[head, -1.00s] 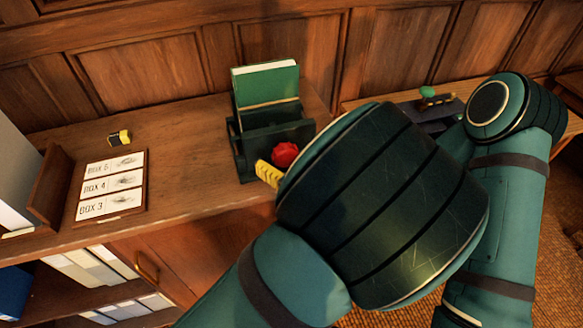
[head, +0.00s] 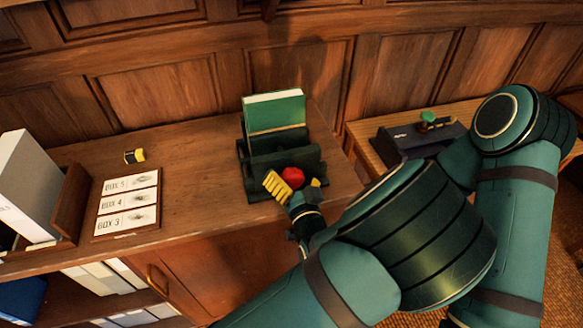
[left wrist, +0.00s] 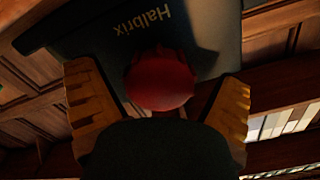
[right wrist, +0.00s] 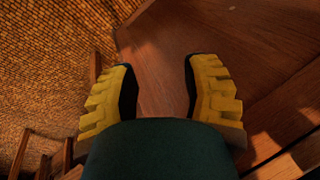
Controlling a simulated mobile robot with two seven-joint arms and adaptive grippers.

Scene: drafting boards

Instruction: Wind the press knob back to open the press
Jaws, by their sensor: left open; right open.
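The dark green press (head: 284,160) stands on the wooden cabinet top with a green book (head: 275,112) upright in it. Its red knob (head: 292,177) is on the front face; it also shows in the left wrist view (left wrist: 160,80), below the word "Halbrix". My left gripper (head: 294,184) is at the knob, with its yellow fingers open on either side of it. In the left wrist view, gaps show between the knob and both fingers (left wrist: 160,105). My right gripper (right wrist: 160,88) is open and empty, with wood and woven flooring beyond it.
A card with box labels (head: 127,203) and a small yellow-black object (head: 134,156) lie to the left on the cabinet top (head: 200,180). White binders (head: 38,185) stand at far left. A dark box (head: 415,140) sits on a lower table at right.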

